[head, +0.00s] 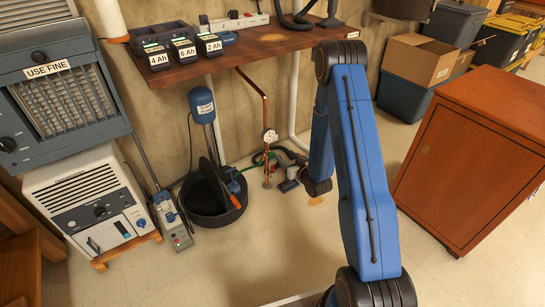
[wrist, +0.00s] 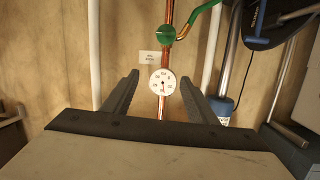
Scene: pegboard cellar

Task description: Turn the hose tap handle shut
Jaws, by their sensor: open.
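The copper pipe (wrist: 170,12) runs past the cream wall in the wrist view. It carries a round green part (wrist: 166,34), which looks like the tap handle, beside a branch with a green hose (wrist: 206,7). A white dial gauge (wrist: 162,81) sits on the same pipe; it also shows in the head view (head: 270,136). My gripper (wrist: 159,77) is open and empty. Its fingers frame the gauge, with the green part beyond the fingertips. In the head view my gripper (head: 289,172) is low beside the pipe. The handle is not clear there.
A black tub (head: 208,207) with a blue-topped pump (head: 202,103) stands left of the pipe. A wooden bench (head: 240,52) with battery chargers overhangs the area. White pipes (head: 292,108) flank the copper one. An orange cabinet (head: 470,165) stands right. The floor in front is clear.

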